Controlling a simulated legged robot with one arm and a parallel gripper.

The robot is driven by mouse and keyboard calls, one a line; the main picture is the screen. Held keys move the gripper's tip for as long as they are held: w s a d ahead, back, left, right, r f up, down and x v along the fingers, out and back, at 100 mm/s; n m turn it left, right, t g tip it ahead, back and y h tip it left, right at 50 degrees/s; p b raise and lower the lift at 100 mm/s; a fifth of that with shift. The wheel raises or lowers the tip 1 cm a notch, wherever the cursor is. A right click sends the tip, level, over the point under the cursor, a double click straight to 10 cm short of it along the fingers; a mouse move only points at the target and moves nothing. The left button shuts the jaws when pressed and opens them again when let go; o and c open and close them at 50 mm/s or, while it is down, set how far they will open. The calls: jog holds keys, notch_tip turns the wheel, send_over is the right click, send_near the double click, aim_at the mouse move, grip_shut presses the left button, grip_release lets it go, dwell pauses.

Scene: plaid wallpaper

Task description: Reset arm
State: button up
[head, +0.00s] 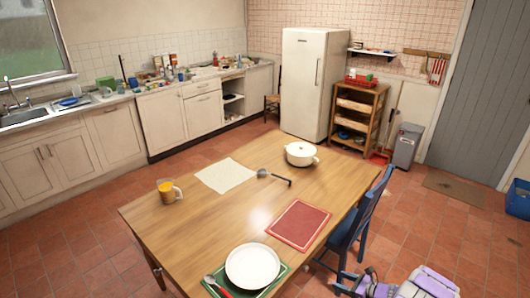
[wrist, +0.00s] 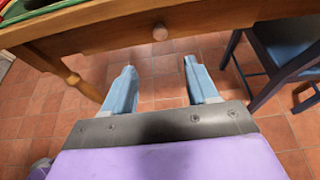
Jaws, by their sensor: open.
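My gripper (wrist: 159,84) shows in the wrist view with its two blue-grey fingers spread apart and nothing between them. It is below and in front of the edge of the wooden table (wrist: 200,25), over the tiled floor. In the head view, parts of my purple and white arm (head: 425,283) show at the bottom right, beside the near right side of the table (head: 185,225). The fingertips cannot be made out clearly in the head view.
A blue chair (head: 357,232) stands close at the table's right side and also shows in the wrist view (wrist: 285,45).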

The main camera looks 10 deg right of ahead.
jog(key=a+r+n+g+y, duration=0.4)
jog(key=a+r+n+g, duration=0.55)
jog(key=a+r, duration=1.45)
jog(key=s+a+r+n+g+h, duration=0.1)
jog(key=s+a+r+n+h, duration=0.15)
jog(key=s+r+n, duration=0.35)
jog(key=s+a+r+n+g+h, duration=0.1)
jog(key=s+a+r+n+h, duration=0.2)
jog(key=s, duration=0.6)
jog(key=s+a+r+n+g+h, duration=0.1)
jog(key=s+a+r+n+g, duration=0.1)
jog(key=s+a+r+n, duration=0.4)
jog(key=s+d+r+n+h, duration=0.1)
jog(key=s+d+n+h, duration=0.1)
jog(key=s, duration=0.7)
jog(key=s+d+n+t+h, duration=0.1)
jog(key=s+d+n+h, duration=0.1)
jog(key=s+d, duration=0.3)
jog(key=s+h, duration=0.1)
jog(key=s, duration=0.3)
jog(key=shift+d+r+h, duration=0.3)
jog(key=shift+r+h, duration=0.05)
jog(key=shift+r, duration=0.05)
